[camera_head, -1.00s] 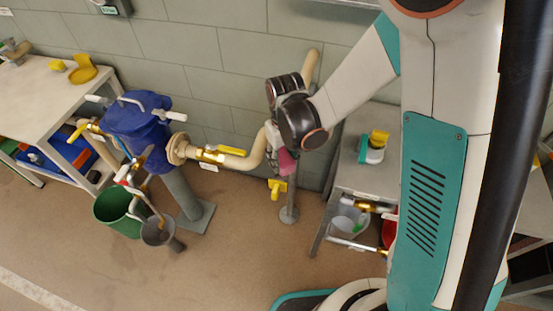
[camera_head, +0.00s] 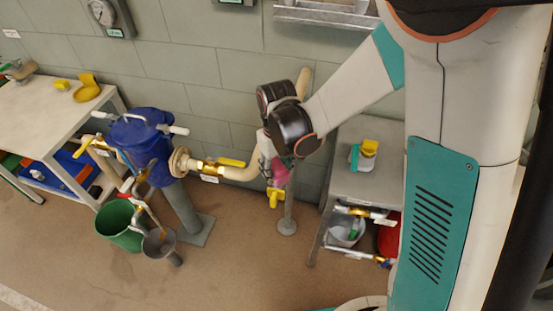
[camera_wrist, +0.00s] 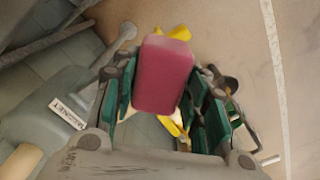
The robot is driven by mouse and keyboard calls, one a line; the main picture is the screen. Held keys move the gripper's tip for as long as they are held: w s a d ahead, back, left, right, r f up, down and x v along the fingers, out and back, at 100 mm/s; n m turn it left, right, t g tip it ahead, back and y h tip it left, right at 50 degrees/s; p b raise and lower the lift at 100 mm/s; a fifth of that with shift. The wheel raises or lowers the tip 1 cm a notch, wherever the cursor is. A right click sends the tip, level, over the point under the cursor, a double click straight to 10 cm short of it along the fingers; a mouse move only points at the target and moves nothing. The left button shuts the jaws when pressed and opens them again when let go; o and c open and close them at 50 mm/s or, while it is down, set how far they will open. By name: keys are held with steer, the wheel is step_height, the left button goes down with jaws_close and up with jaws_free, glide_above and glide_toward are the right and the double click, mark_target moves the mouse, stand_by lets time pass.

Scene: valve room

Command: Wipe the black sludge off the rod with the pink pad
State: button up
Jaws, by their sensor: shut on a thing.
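The pink pad (camera_wrist: 162,75) is between the green-lined fingers of my gripper (camera_wrist: 162,98) in the wrist view. My gripper is shut on it. In the head view the pad (camera_head: 281,173) shows below my dark wrist, close to the bend of the cream pipe (camera_head: 262,156) and above a yellow valve handle (camera_head: 275,196). Whether the pad touches anything is unclear. I cannot pick out the rod or its black sludge; they may be hidden or too small to tell.
A blue vessel (camera_head: 145,150) on a grey stand is to the left, with a green bucket (camera_head: 118,225) and a grey funnel (camera_head: 160,243) below. A grey table (camera_head: 362,185) stands right of my gripper, a white bench (camera_head: 50,115) far left. The floor in front is clear.

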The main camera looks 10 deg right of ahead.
steer(key=shift+r+p, duration=0.75)
steer(key=shift+r, duration=0.7)
